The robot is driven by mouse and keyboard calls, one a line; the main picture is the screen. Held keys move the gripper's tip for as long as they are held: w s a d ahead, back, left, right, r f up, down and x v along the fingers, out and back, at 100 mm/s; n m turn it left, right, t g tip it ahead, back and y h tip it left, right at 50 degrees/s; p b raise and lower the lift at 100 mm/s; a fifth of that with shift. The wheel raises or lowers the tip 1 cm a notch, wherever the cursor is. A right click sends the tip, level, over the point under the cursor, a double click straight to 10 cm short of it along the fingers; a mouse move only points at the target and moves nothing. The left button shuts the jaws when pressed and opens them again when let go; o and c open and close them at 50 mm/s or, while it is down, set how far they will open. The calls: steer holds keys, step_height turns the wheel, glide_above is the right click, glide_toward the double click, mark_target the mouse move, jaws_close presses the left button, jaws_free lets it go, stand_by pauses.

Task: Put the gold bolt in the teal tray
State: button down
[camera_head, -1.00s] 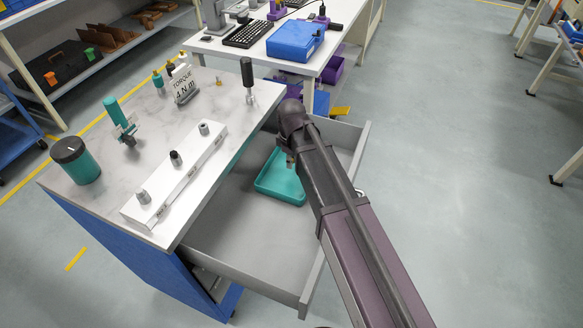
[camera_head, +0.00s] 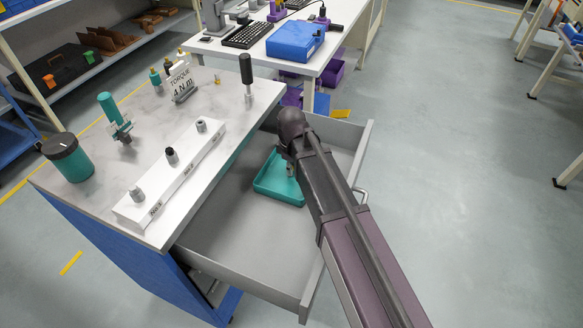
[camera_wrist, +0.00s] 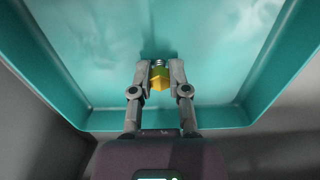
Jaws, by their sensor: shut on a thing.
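The gold bolt (camera_wrist: 159,80) is between the fingertips of my gripper (camera_wrist: 159,78) in the wrist view, and the gripper is shut on it. The wrist view shows the bolt over the inside of the teal tray (camera_wrist: 85,35); I cannot tell whether it touches the tray floor. In the head view the teal tray (camera_head: 277,186) lies in the open drawer. My arm covers the tray's right part and hides the bolt there.
The open grey drawer (camera_head: 235,240) has bare floor in front of the tray. Its front wall (camera_head: 341,220) stands to the right, under my arm. The worktop (camera_head: 75,200) on the left holds a white socket rack (camera_head: 180,180), a teal jar (camera_head: 70,160) and screwdrivers.

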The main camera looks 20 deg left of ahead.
steer(key=c, duration=0.6)
jaws_free()
steer(key=shift+r, duration=0.1)
step_height(320, 180, up, 12)
steer(key=p, duration=1.2)
